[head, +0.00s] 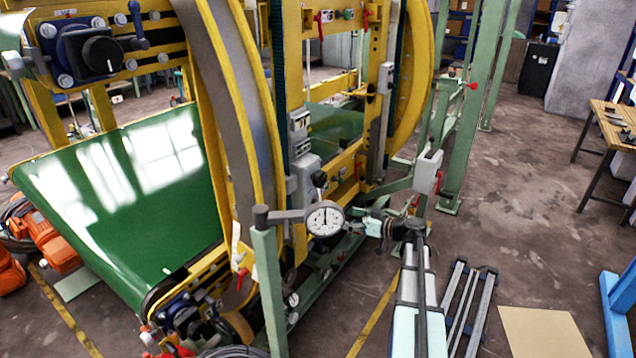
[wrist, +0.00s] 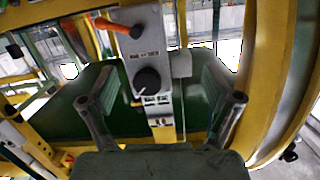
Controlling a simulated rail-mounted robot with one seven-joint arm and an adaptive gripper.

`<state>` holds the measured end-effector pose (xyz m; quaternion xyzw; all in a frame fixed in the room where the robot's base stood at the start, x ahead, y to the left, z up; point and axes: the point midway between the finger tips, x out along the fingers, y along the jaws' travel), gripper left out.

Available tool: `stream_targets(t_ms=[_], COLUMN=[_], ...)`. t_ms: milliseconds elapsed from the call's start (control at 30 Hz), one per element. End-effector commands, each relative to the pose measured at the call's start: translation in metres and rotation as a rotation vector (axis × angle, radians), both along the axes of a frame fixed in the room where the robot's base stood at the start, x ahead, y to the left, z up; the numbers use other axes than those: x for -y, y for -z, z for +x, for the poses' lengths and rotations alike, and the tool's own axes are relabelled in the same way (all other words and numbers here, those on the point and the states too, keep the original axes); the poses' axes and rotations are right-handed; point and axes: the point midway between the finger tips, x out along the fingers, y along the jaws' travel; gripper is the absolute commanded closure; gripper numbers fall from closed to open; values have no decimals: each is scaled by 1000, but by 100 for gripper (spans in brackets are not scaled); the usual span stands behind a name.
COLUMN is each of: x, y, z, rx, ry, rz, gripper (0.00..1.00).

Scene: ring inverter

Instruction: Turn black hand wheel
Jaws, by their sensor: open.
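In the wrist view a round black knob (wrist: 147,81) with a white mark sits on a grey panel, below an orange-red lever (wrist: 118,26). My gripper (wrist: 160,100) is open, with one finger on each side of the panel and nothing between them. The knob lies between the fingers in the picture; no contact shows. In the head view a larger black hand wheel (head: 101,54) sits on the yellow frame at top left, well away from my gripper (head: 377,227). I cannot tell whether the two views show the same black part.
A green post (head: 270,290) with a round dial gauge (head: 325,218) stands close left of my gripper. The yellow ring frame (head: 235,100) and green conveyor belt (head: 120,215) fill the left. Floor (head: 530,200) is open at right, before a workbench (head: 610,125).

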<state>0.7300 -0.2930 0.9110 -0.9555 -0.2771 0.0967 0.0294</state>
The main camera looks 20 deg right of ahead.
Motion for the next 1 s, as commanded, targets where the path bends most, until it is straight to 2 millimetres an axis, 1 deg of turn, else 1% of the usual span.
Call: stream_targets(t_ms=[33,100,200,267,367,467,567,1000], x=[20,35,47,50,48,42,32,-14], y=[-24,-50,-72,-79,-82,-82,-82,-82], z=[3,3,1,1,5,15,29,103], rx=[67,144,210,230,238,237,234,233], ry=[2,1,0,-1,-1,-2,-3,-1], rz=[-14,-30,-47,-50,-52,-52,-51,-49], gripper=[11,11,11,11,11,11,11,11])
